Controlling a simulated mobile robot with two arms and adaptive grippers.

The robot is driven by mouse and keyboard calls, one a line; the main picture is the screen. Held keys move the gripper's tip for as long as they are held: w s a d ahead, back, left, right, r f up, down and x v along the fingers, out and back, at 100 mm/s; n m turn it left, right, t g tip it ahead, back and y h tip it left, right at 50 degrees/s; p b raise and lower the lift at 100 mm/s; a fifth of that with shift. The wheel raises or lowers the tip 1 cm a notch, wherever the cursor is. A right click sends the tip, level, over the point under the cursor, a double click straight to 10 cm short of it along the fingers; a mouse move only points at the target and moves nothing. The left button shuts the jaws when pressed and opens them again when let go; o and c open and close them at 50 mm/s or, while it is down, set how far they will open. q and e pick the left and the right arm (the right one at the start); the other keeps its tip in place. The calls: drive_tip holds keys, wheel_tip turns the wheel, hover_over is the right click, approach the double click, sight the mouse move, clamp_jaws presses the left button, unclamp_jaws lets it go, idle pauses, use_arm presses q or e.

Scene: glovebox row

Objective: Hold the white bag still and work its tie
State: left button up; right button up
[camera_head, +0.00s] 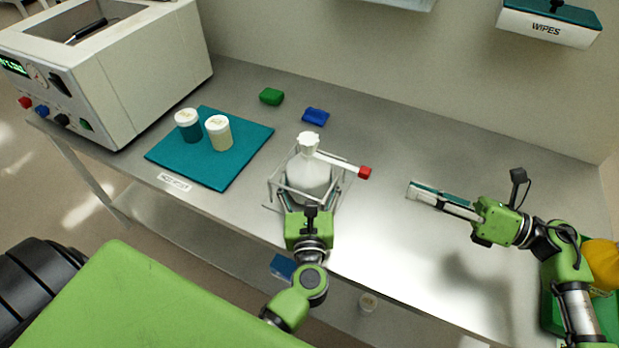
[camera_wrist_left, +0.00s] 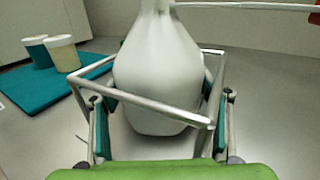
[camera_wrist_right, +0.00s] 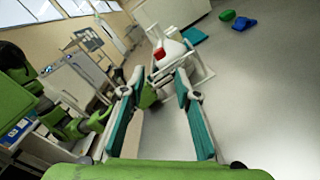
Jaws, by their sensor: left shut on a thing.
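The white bag (camera_head: 309,176) stands upright inside a square wire frame (camera_head: 271,190) on the bench, its neck gathered at the top. Its tie (camera_head: 338,161) is a white strip that sticks out to the right from the neck and ends in a red tab (camera_head: 365,172). My left gripper (camera_head: 312,196) is shut on the lower sides of the bag, one finger each side, seen also in the left wrist view (camera_wrist_left: 160,100). My right gripper (camera_head: 412,189) is open and empty, to the right of the red tab and apart from it. The right wrist view shows the red tab (camera_wrist_right: 160,53) ahead, beyond its fingers.
A teal mat (camera_head: 222,180) with two lidded jars lies left of the bag. A green block (camera_head: 271,96) and a blue block (camera_head: 315,116) lie behind it. A machine (camera_head: 150,80) stands at far left. A wipes box (camera_head: 547,27) hangs at upper right. The bench behind my right gripper is clear.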

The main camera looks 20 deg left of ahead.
sight(364, 170)
drive_tip(key=a+n, duration=0.2)
drive_tip(key=a, duration=0.2)
drive_tip(key=a+n, duration=0.3)
drive_tip(key=a, duration=0.1)
drive_tip(key=a+n, duration=0.2)
drive_tip(key=a, duration=0.2)
drive_tip(key=shift+w+r+n, duration=0.1)
drive_tip(key=shift+r+n, duration=0.15)
drive_tip(key=shift+n, duration=0.05)
clamp_jaws()
drive_tip(key=shift+a, duration=0.1)
